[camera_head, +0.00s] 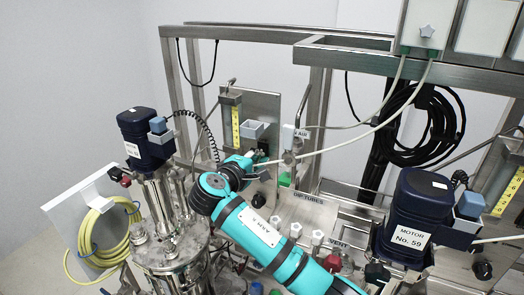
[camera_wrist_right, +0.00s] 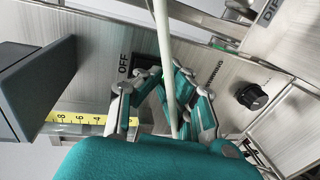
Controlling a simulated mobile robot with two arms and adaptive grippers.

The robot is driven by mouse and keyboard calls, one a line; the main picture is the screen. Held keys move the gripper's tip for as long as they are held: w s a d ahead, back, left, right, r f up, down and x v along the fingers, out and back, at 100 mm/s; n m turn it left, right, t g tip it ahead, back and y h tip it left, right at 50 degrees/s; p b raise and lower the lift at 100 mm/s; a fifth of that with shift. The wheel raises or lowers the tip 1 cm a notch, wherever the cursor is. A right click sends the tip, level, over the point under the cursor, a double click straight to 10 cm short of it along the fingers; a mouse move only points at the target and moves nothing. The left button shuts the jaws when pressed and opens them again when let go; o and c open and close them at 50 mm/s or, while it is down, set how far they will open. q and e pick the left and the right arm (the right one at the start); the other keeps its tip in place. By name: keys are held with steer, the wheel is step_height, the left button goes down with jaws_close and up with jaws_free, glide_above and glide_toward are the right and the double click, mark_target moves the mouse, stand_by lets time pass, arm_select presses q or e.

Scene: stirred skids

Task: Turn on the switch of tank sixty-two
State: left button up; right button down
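The motor (camera_head: 145,140) on the left tank carries a label that looks like No. 62. My right gripper (camera_head: 262,163) is at the panel right of that tank. In the wrist view, my right gripper (camera_wrist_right: 166,75) looks shut and empty, its fingertips drawn together, though a pale cable crosses in front of them. The black switch (camera_wrist_right: 143,62) sits just beyond the fingertips with OFF printed beside it. The fingers partly cover it, so I cannot tell its position or whether they touch. My left gripper is not in view.
The pale cable (camera_wrist_right: 162,40) hangs close to the gripper. A black knob (camera_wrist_right: 251,96) sits right of it on the panel. A grey box (camera_wrist_right: 40,88) juts out at left by a yellow ruler (camera_wrist_right: 85,119). Motor No. 59 (camera_head: 415,210) stands right of my arm.

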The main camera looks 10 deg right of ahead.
steer(key=shift+s+a+r, duration=0.1)
steer(key=shift+s+a, duration=0.15)
steer(key=shift+s, duration=0.05)
steer(key=shift+s, duration=0.1)
steer(key=f+p+v, duration=0.1)
steer(key=p+v, duration=0.1)
steer(key=v, duration=0.4)
steer(key=shift+s+a, duration=0.25)
steer(key=shift+s, duration=0.1)
steer(key=shift+f, duration=0.25)
